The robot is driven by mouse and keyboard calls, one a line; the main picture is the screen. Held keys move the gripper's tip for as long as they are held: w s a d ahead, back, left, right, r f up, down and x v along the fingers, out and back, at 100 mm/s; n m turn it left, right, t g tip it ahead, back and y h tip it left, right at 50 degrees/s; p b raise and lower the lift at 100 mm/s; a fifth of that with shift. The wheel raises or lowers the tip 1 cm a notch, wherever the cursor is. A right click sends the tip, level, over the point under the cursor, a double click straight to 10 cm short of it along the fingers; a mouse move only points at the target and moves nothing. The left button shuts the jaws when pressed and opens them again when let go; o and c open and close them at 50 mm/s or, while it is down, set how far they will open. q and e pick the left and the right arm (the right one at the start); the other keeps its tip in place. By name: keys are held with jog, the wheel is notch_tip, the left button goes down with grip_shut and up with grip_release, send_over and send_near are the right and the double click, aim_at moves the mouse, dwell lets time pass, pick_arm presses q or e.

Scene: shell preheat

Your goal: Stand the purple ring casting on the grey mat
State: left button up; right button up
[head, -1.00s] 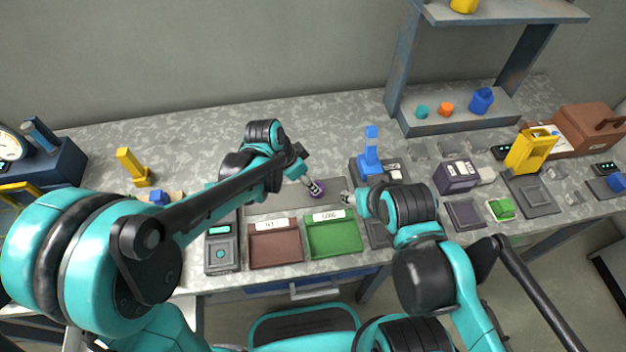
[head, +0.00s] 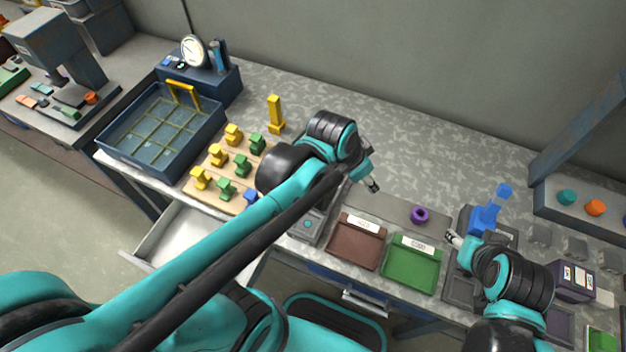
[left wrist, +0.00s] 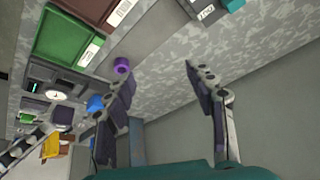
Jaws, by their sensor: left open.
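The purple ring casting (head: 419,215) sits on the grey mat (head: 372,206), towards its right end, behind the green tray. Its hole faces up. It also shows in the left wrist view (left wrist: 122,66), beyond one finger and outside the gap. My left gripper (head: 373,186) is above the mat's back edge, left of the ring and apart from it. In the left wrist view its two fingers (left wrist: 157,82) are spread with nothing between them. My right gripper (head: 452,238) is low, right of the green tray and apart from the ring; its finger opening is too small to read.
A brown tray (head: 357,243) and a green tray (head: 411,263) lie in front of the mat. A blue upright fixture (head: 487,212) stands to the right. Yellow and green pieces stand on a wooden board (head: 205,182) at left, beside a blue basin (head: 160,130). The counter behind is clear.

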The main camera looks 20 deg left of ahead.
pick_arm(q)
jog(key=s+a+n+t+y, duration=0.2)
jog(key=s+a+n, duration=0.4)
jog(key=a, duration=0.4)
jog(key=shift+s+r+n, duration=0.25)
jog(key=shift+s+n, duration=0.05)
jog(key=shift+s, duration=0.25)
